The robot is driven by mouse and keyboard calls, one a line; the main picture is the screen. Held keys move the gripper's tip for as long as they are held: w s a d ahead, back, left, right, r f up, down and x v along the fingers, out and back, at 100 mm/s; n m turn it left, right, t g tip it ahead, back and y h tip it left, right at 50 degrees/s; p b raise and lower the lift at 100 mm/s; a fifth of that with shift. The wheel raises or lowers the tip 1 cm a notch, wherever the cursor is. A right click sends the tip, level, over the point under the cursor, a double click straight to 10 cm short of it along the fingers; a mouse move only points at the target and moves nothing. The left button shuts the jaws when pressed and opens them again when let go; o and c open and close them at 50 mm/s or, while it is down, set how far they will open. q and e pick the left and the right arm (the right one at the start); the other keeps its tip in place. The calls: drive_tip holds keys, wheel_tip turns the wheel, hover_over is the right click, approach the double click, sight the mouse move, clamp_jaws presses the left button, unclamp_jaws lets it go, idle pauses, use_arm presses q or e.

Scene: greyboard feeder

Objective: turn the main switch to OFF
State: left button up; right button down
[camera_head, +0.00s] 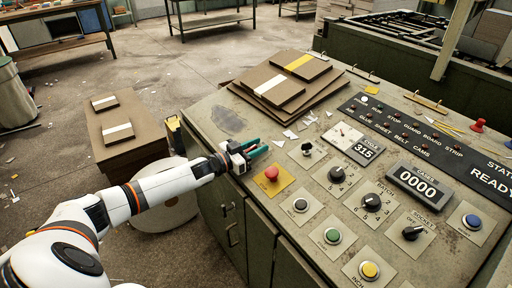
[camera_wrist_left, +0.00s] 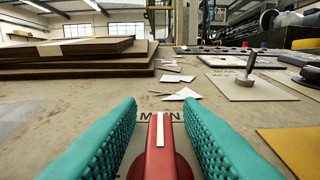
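The main switch has a red handle (camera_wrist_left: 160,150) with a white stripe on top. In the left wrist view the handle points straight away from me. Dark lettering (camera_wrist_left: 146,113), partly covered by the handle, reads like MAIN; no ON or OFF mark can be read. My left gripper (camera_head: 257,155) is at the near left edge of the console. Its teal fingers, seen close in the wrist view (camera_wrist_left: 160,135), stand apart on both sides of the handle, with gaps visible. In the head view the gripper mostly hides the switch. My right gripper is not in view.
A red mushroom button (camera_head: 271,173) on a yellow plate is close beside the left gripper. A black selector knob (camera_head: 307,149) stands just beyond. Stacked boards (camera_head: 285,80) and paper scraps (camera_head: 290,134) lie on the console (camera_head: 225,120). More knobs and buttons fill the right side.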

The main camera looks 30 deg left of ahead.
use_arm(q)
clamp_jaws()
drive_tip(key=shift+n+y+p, duration=0.4)
drive_tip(key=shift+y+p, duration=0.1)
drive_tip(key=shift+p, duration=0.15)
drive_tip(key=n+y+p, duration=0.4)
drive_tip(key=y+p, duration=0.1)
drive_tip(key=n+t+y+p, duration=0.1)
drive_tip(key=n+y+p, duration=0.1)
drive_tip(key=shift+a+r+y, duration=0.1)
drive_tip(key=shift+a+y, duration=0.2)
drive_tip(key=shift+a, duration=0.05)
drive_tip(key=n+y+p, duration=0.2)
drive_tip(key=shift+a+g+y, duration=0.2)
drive_tip(key=shift+g+y, duration=0.2)
drive_tip(key=shift+a+f+n+g+y+p, duration=0.1)
drive_tip(key=shift+f+n+g+y+p, duration=0.2)
drive_tip(key=shift+n+y, duration=0.4)
drive_tip(key=shift+s+a, duration=0.1)
